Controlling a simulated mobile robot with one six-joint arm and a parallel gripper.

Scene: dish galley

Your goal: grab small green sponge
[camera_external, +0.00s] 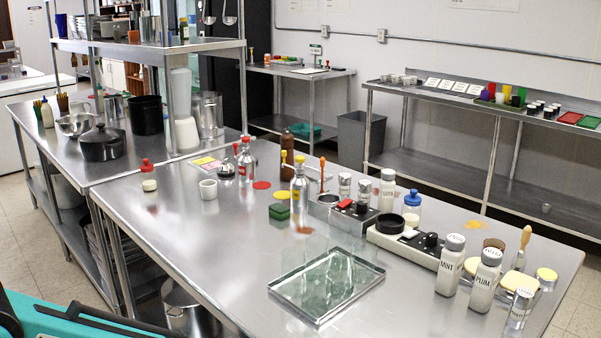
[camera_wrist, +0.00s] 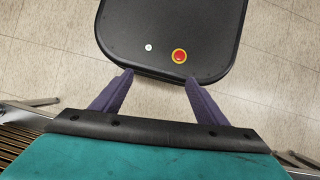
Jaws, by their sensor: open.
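A small green sponge (camera_external: 279,211) lies on the steel table (camera_external: 215,275), left of a clear bottle with a yellow cap (camera_external: 299,190). It looks like a dark green block. My gripper (camera_wrist: 158,75) shows in the wrist view, with its two purple fingers spread apart and nothing between them. It points down over the black top of my base and the tiled floor. The sponge is not in the wrist view. In the external view only a teal part of my arm shows at the lower left, far from the sponge.
A shallow glass tray (camera_external: 327,285) lies in front of the sponge. White shakers labelled MINT (camera_external: 450,265) and PLUM (camera_external: 486,280) stand at the right. The table's left front is clear.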

